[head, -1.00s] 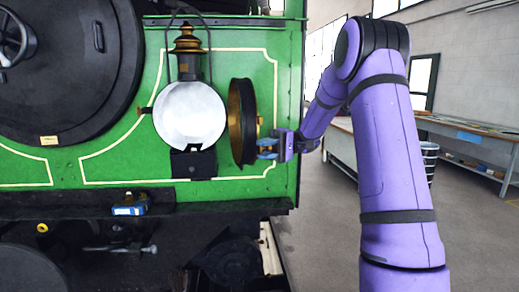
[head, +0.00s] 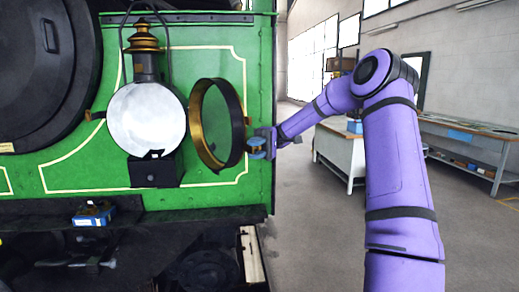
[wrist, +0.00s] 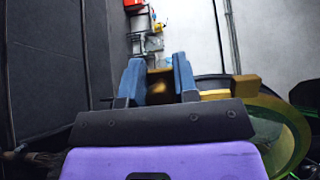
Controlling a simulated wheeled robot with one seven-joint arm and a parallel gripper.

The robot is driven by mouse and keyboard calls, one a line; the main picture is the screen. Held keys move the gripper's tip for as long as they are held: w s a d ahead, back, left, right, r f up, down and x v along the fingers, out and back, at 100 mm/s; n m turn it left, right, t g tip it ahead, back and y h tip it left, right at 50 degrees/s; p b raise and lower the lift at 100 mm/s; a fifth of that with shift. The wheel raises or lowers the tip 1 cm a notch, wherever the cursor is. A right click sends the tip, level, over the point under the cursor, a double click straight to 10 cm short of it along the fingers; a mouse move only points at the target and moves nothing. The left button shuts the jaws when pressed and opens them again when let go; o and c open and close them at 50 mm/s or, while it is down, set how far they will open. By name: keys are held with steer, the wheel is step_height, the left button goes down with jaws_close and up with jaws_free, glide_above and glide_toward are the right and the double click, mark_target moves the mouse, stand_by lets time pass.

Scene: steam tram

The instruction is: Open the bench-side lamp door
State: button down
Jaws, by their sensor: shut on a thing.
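The lamp (head: 147,118) hangs on the green front panel, with a round pale face, a brass chimney and a wire handle. Its round door (head: 242,122), a black ring with a brass inside, stands swung open to the right of the lamp face. My gripper (head: 259,145), with blue fingers, is at the door's right lower edge. In the wrist view its fingers (wrist: 158,82) are shut on a small dark and brass piece, apparently the door's handle, partly hidden between them. The door's brass-edged ring (wrist: 262,108) shows at the right there.
A blue-and-white box (head: 93,214) sits on the dark ledge below the lamp. A workbench (head: 342,150) stands behind my arm, with a longer bench (head: 470,140) farther right. Grey floor between the engine and benches is open.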

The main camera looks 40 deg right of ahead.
steer(key=shift+w+r, duration=0.1)
steer(key=shift+r, duration=0.1)
steer(key=c, duration=0.9)
jaws_free()
steer(key=shift+a, duration=0.1)
steer(key=shift+c, duration=0.2)
steer(key=shift+f, duration=0.1)
steer(key=shift+w+d, duration=0.25)
steer(key=shift+d, duration=0.35)
steer(key=v, duration=0.9)
steer(key=shift+w+d, duration=0.2)
steer(key=shift+d, duration=0.15)
